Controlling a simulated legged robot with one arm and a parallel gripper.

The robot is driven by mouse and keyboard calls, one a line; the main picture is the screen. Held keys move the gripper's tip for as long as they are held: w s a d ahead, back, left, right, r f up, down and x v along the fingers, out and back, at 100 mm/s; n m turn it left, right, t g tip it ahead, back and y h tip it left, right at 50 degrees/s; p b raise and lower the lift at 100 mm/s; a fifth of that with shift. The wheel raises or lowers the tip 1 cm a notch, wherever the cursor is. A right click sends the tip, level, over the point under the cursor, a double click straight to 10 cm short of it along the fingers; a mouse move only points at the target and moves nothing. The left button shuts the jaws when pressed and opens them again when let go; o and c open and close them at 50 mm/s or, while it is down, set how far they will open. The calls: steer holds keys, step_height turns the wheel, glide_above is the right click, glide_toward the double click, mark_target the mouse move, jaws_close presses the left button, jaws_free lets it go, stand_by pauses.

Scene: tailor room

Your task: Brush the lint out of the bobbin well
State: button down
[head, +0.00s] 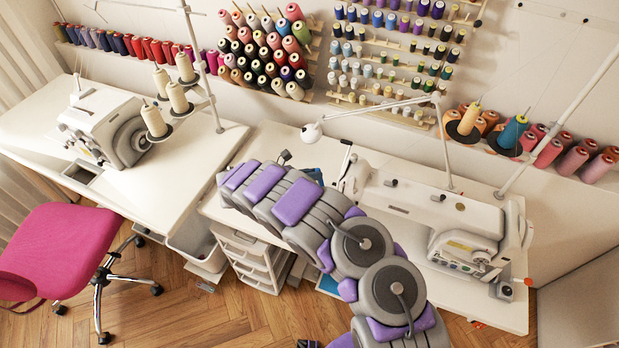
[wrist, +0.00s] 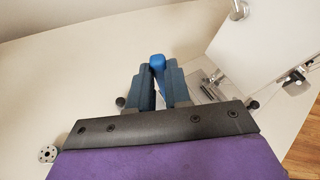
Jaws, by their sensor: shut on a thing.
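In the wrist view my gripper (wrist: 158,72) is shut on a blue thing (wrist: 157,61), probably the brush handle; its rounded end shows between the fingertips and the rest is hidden. The gripper is over the pale table top, left of the white sewing machine (wrist: 262,48). A metal-edged opening (wrist: 212,82) shows right of the fingers, beside the machine; I cannot tell whether it is the bobbin well. No lint or bristles can be made out. In the head view my arm hides the gripper, and the sewing machine (head: 430,205) stands right of the arm.
Thread racks (head: 265,50) line the wall.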

steer(key=shift+s, duration=0.15)
stand_by(0.3)
steer(key=s, duration=0.1)
steer(key=s+a+p, duration=0.1)
steer(key=s, duration=0.1)
steer(key=shift+s+a+f, duration=0.15)
steer(key=shift+s+a, duration=0.1)
steer(key=shift+s, duration=0.1)
stand_by(0.4)
stand_by(0.3)
steer(key=shift+w+d+b, duration=0.2)
steer(key=shift+w+d, duration=0.05)
steer(key=shift+w, duration=0.65)
steer(key=shift+w+d+b, duration=0.2)
steer(key=shift+w+d, duration=0.05)
steer(key=shift+w, duration=0.6)
steer(key=shift+s, duration=0.1)
steer(key=shift+s+a+f+p, duration=0.1)
steer(key=shift+s+a+p, duration=0.2)
steer(key=shift+s, duration=0.35)
steer(key=shift+s+a+r+p, duration=0.1)
steer(key=shift+s+a+p, duration=0.15)
steer(key=shift+s, duration=0.4)
steer(key=shift+s+a+f+p, duration=0.1)
steer(key=shift+s+a+p, duration=0.15)
steer(key=shift+s, duration=0.4)
